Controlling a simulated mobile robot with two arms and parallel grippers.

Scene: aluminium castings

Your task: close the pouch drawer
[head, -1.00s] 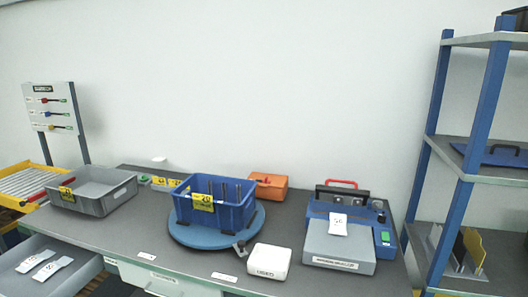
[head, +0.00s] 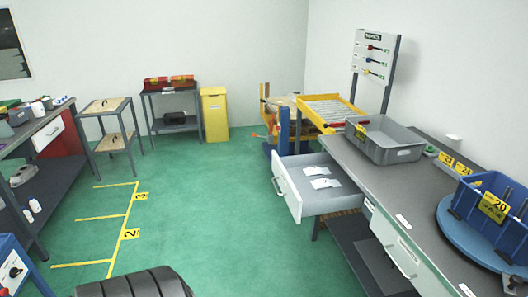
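The pouch drawer (head: 294,203) is pulled out from the left end of the grey workbench, well clear of its housing. Its grey interior faces up, and two white pouches (head: 320,177) (head: 325,184) lie inside toward the back. Its pale front panel stands out over the green floor. Neither of my grippers shows in the head view, so nothing of mine is seen touching the drawer.
A grey tray (head: 384,155) and a blue bin (head: 466,202) on a blue turntable stand on the bench (head: 400,189). A second drawer front (head: 395,247) sits right of the open drawer. Green floor (head: 225,215) left of the drawer is clear.

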